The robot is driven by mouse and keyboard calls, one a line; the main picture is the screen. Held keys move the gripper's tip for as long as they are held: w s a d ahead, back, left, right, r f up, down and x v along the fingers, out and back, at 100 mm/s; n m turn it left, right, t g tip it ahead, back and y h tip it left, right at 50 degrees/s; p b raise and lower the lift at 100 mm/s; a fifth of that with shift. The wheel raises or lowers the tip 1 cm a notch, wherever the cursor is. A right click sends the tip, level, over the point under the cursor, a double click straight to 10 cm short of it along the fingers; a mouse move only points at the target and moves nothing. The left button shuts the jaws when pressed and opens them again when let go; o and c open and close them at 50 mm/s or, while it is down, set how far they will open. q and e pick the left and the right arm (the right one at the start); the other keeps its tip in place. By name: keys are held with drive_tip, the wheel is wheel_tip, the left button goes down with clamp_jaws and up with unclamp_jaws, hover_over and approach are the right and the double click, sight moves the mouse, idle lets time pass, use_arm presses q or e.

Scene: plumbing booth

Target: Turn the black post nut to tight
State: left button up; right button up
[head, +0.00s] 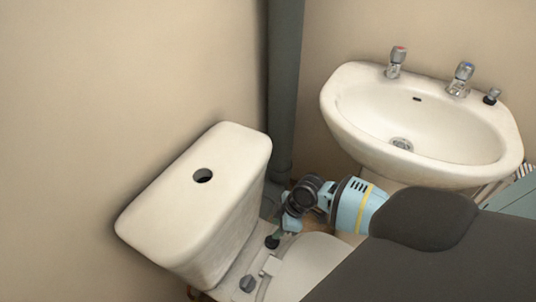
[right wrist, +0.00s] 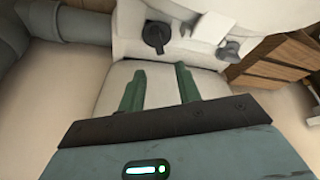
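A black nut with a small wing (right wrist: 157,36) stands on the white toilet fixture in the right wrist view, ahead of my fingers. What seems to be the same dark nut shows in the head view (head: 272,241), beside the cistern's foot. My right gripper (right wrist: 160,69) is open, its two green fingers apart and empty, short of the black nut. In the head view my right gripper (head: 290,222) is small and partly hidden by its own wrist. My left gripper is in neither view.
A second, greyer knob (head: 247,283) sits nearby on the toilet; it also shows in the wrist view (right wrist: 230,50). The white cistern (head: 190,200) stands left. A grey pipe (head: 286,90) runs up the corner. A sink (head: 430,160) hangs at the right.

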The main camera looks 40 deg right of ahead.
sight(267, 238)
drive_tip(key=b+x, duration=0.2)
drive_tip(key=x, duration=0.4)
drive_tip(key=shift+a+f, duration=0.15)
drive_tip(key=shift+f, duration=0.15)
drive_tip(key=shift+w+a+f, duration=0.15)
drive_tip(key=shift+w+f, duration=0.05)
drive_tip(key=shift+f, duration=0.25)
clamp_jaws()
